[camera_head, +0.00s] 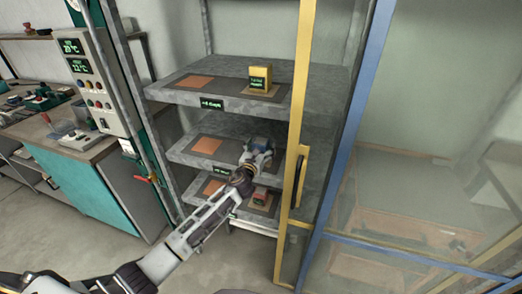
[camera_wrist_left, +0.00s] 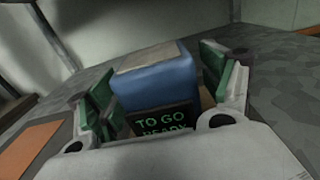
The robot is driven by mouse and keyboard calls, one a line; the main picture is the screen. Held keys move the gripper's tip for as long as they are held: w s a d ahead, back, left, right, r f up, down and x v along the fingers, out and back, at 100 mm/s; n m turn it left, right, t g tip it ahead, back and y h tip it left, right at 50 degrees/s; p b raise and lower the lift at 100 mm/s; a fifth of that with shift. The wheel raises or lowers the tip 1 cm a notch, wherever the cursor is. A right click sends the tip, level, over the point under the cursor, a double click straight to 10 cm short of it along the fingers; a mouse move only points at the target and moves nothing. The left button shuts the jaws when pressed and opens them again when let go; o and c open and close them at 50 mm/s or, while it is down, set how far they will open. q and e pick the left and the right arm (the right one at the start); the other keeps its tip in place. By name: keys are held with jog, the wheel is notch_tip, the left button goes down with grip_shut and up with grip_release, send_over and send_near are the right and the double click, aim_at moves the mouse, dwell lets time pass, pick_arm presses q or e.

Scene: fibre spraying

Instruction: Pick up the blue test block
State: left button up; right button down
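The blue test block (camera_head: 262,142) stands on the middle shelf (camera_head: 225,140) of the rack in the head view. In the left wrist view the blue test block (camera_wrist_left: 157,80) has a grey top and stands behind a small dark sign (camera_wrist_left: 163,119) with green text. My left gripper (camera_head: 257,157) reaches in from the front, close to the block. Its green finger pads (camera_wrist_left: 163,92) are apart, one on each side of the block. A gap shows at the right pad; contact at the left one is unclear. My right gripper is not in view.
A yellow block (camera_head: 260,77) stands on the top shelf (camera_head: 215,97) and a red block (camera_head: 260,194) on the lower one. A yellow door frame (camera_head: 296,130) with a handle stands just right of the shelves. A workbench (camera_head: 75,150) is at the left.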

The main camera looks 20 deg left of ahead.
aim_at(261, 140)
pick_arm(q)
jog(key=c, duration=1.4)
jog(key=shift+c, duration=0.3)
jog(key=shift+r, duration=0.2)
jog(key=shift+r+p, duration=0.45)
jog(key=shift+r, duration=1.15)
jog(key=s+b, duration=0.1)
jog(key=s, duration=1.7)
jog(key=shift+a, duration=0.3)
